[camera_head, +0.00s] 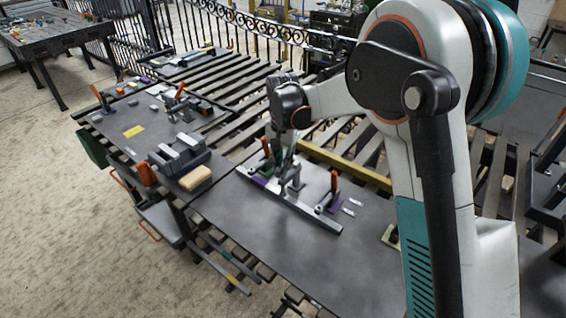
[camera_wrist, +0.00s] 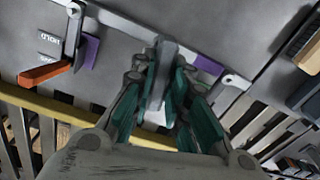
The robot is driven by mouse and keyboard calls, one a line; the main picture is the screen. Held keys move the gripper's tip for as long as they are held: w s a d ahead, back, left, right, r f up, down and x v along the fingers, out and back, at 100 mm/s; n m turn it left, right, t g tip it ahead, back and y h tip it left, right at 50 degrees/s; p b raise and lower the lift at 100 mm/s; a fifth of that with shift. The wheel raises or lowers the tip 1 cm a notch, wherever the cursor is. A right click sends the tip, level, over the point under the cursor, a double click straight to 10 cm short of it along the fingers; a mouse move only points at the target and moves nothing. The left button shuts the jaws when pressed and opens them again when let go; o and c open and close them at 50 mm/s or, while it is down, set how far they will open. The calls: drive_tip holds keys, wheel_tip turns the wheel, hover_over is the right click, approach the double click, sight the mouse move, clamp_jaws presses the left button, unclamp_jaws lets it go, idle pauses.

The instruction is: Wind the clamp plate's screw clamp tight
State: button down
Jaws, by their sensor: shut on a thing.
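The clamp plate (camera_head: 318,172) is a pale plate on the dark bench, with a long grey bar (camera_head: 300,206) along its front edge. The screw clamp (camera_head: 294,183) stands mid-plate. My gripper (camera_head: 284,166) points down at it from above. In the wrist view, my gripper's teal-padded fingers (camera_wrist: 165,88) are closed around a grey upright part of the screw clamp (camera_wrist: 164,62). The screw's lower end is hidden. Orange-handled toggle clamps stand either side, the right one (camera_head: 333,184) clear and the left one partly behind my gripper.
Purple blocks (camera_wrist: 90,50) sit by the bar. A yellow rail (camera_head: 345,166) runs behind the plate. The bench front right of the bar is clear.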

drive_tip(key=shift+r, duration=0.1)
idle(0.4)
drive_tip(key=c, duration=1.6)
unclamp_jaws()
drive_tip(key=shift+o, duration=0.2)
wheel_tip(320, 180, up, 12)
